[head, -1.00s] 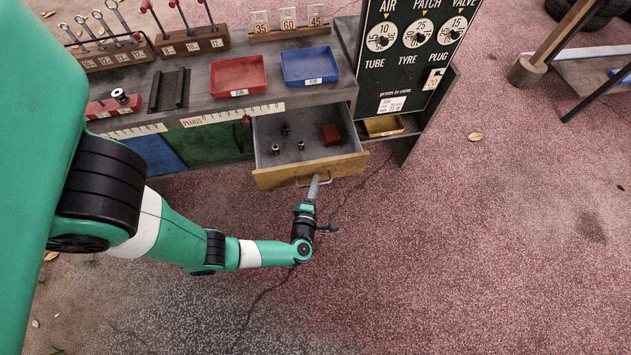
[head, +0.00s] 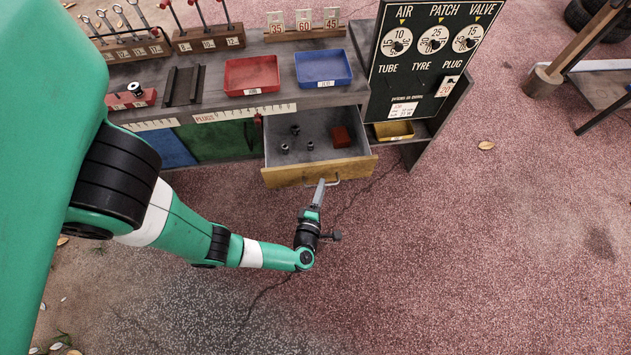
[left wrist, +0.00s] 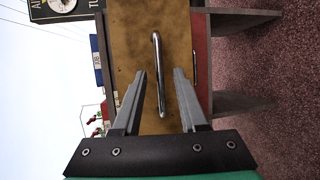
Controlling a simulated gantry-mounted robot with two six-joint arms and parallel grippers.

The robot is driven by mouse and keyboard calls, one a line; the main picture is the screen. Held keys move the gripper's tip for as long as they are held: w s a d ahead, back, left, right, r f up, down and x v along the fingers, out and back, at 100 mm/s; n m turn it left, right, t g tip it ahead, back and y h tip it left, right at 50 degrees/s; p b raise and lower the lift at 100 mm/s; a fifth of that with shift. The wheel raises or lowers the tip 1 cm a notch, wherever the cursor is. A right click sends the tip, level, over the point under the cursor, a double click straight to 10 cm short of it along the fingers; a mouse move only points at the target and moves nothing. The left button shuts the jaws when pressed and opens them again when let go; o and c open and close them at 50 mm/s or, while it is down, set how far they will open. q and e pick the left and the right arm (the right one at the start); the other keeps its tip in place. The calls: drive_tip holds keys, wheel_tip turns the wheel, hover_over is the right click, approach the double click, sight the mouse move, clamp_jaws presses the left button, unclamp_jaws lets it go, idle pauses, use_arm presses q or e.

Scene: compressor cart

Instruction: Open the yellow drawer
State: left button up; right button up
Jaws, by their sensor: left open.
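The yellow drawer (head: 290,176) stands pulled out from the cart, with its grey inside showing. In it are several small dark metal fittings and a red-brown block (head: 341,136). Its metal handle (head: 335,182) is on the front face; in the left wrist view the handle (left wrist: 158,70) stands between the two open fingers, with a gap on each side. My left gripper (head: 321,184) is open and empty at the drawer's front. The drawer front (left wrist: 135,50) fills much of the left wrist view. My right gripper is not in view.
A red tray (head: 252,76) and a blue tray (head: 323,68) sit on the cart top. A green panel (head: 218,141) is left of the drawer, and a smaller yellow bin (head: 394,131) sits under the black sign (head: 430,55). The floor in front is clear.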

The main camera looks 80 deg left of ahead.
use_arm(q)
drive_tip(key=p+v, duration=0.1)
drive_tip(key=v, duration=0.8)
drive_tip(key=shift+d+p, duration=0.15)
drive_tip(key=shift+p, duration=0.25)
drive_tip(key=shift+r, duration=0.1)
